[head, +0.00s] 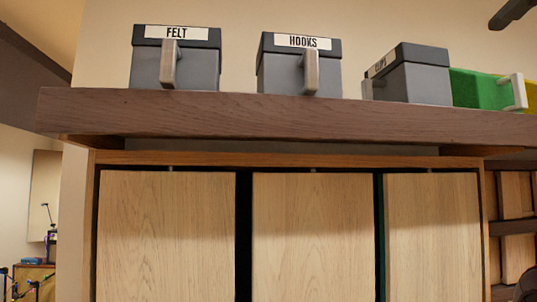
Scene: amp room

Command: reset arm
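No gripper shows in the head view, so I cannot see either hand. A grey box labelled FELT (198,70) stands on a high dark wooden shelf (250,115). A grey box labelled HOOKS (279,75) stands to its right. A third grey box (420,84) stands further right, turned at an angle, its label hard to read. All three have dark lids and a pale upright handle on the front.
A green box (478,90) and a yellow box (532,97) stand at the shelf's right end. Pale wooden panels (313,235) fill the frame below the shelf. Dark objects I cannot identify show at the upper right (512,14) and lower right (527,284) edges.

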